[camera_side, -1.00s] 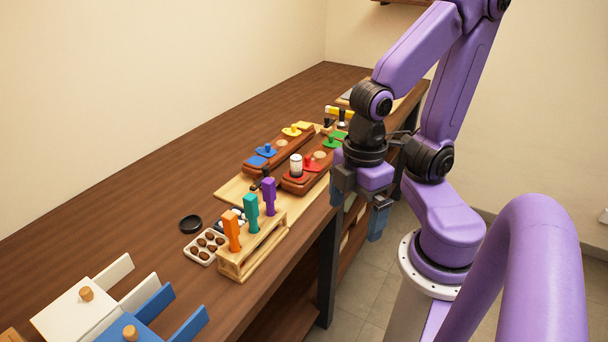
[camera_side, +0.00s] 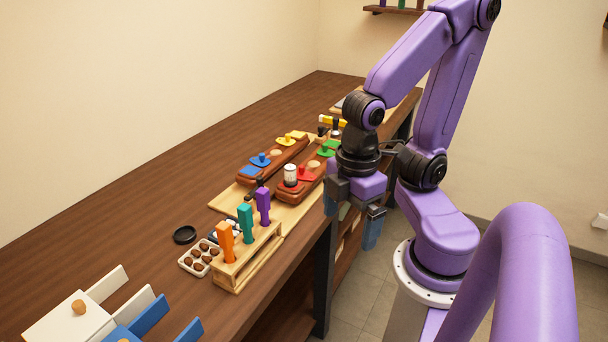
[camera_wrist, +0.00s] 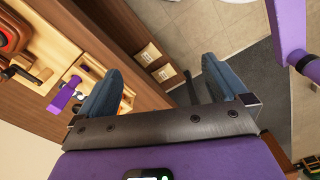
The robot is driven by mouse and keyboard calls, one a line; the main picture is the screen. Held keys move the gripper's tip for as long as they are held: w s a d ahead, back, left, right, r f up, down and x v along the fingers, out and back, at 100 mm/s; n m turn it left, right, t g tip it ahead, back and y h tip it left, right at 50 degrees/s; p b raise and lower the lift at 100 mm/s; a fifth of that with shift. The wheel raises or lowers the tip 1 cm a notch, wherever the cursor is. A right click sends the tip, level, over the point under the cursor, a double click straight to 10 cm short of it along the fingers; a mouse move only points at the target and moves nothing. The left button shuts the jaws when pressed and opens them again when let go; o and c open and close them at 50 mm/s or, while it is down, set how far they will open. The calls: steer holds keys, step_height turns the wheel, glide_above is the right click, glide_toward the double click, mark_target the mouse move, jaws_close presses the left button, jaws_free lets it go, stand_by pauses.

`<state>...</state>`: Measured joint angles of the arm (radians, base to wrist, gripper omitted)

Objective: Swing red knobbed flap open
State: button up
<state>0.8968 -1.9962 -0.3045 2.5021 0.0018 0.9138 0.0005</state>
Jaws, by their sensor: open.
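The red flap with its knob (camera_side: 303,173) lies on the nearer dark wooden block (camera_side: 288,194) on the bench. A white cylinder (camera_side: 290,175) stands beside it, toward the camera. Whether the flap lies fully shut is too small to tell. My gripper (camera_side: 352,228) hangs off the bench's front edge, to the right of the block and apart from it. In the wrist view its two blue-grey fingers (camera_wrist: 165,85) are spread wide, with nothing between them but floor and the bench's side.
A blue flap (camera_side: 259,160) and a yellow flap (camera_side: 286,140) sit on the farther block; a green flap (camera_side: 327,149) is on the nearer one. A wooden rack (camera_side: 245,262) with orange, teal and purple handles stands closer to the camera, beside a tray of brown balls (camera_side: 198,258).

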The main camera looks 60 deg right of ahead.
steer(key=shift+w, duration=0.1)
steer(key=c, duration=0.6)
steer(key=shift+w+a+r, duration=0.1)
steer(key=shift+w+r, duration=0.05)
steer(key=shift+w, duration=0.25)
steer(key=c, duration=0.4)
steer(key=w+d+r+m, duration=0.1)
steer(key=w+r, duration=0.1)
steer(key=w, duration=0.7)
steer(key=shift+c, duration=0.2)
step_height(320, 180, up, 4)
steer(key=m, duration=0.3)
glide_above(302, 166)
step_height(302, 166, down, 17)
steer(key=shift+r, duration=0.1)
